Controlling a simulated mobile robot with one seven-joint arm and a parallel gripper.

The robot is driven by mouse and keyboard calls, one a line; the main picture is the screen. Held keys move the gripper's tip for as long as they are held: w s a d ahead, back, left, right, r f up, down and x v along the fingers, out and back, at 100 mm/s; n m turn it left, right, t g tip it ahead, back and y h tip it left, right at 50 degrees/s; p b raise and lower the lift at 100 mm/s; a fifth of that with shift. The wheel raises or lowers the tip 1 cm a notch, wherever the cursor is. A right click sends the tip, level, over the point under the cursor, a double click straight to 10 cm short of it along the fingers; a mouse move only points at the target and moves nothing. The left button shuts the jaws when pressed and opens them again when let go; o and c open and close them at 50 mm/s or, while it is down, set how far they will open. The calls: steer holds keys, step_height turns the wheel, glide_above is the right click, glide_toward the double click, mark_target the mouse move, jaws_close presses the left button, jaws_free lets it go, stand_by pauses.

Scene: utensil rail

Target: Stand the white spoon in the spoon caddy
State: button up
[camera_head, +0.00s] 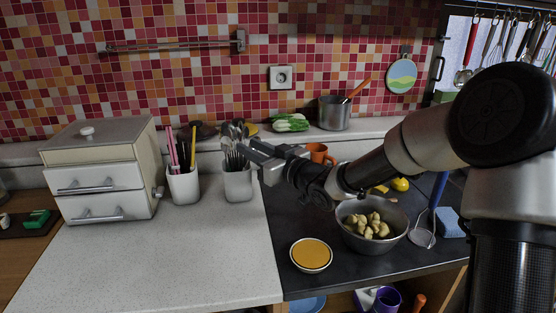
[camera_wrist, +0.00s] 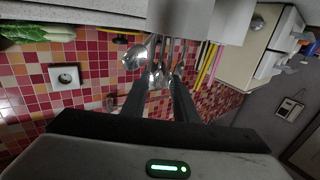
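The spoon caddy is a white cup (camera_head: 238,187) on the pale counter, holding several metal utensils. It shows upside down at the top of the wrist view (camera_wrist: 180,18). My gripper (camera_head: 246,150) reaches left over this cup, at the height of the utensil heads. In the wrist view its two dark fingers (camera_wrist: 157,88) are apart, with spoon heads (camera_wrist: 134,58) showing between and beyond them. I cannot tell whether the fingers touch any of them. No white spoon can be told apart for certain among the utensils.
A second white cup (camera_head: 184,187) with pink, yellow and dark utensils stands to the left, beside a drawer box (camera_head: 100,170). A metal bowl of potatoes (camera_head: 372,225) and an orange-topped dish (camera_head: 311,255) are to the right. The front left counter is clear. Utensils hang at upper right.

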steer(key=p+v, duration=0.2)
steer(key=v, duration=1.3)
steer(key=shift+s, duration=0.2)
steer(key=shift+d, duration=0.15)
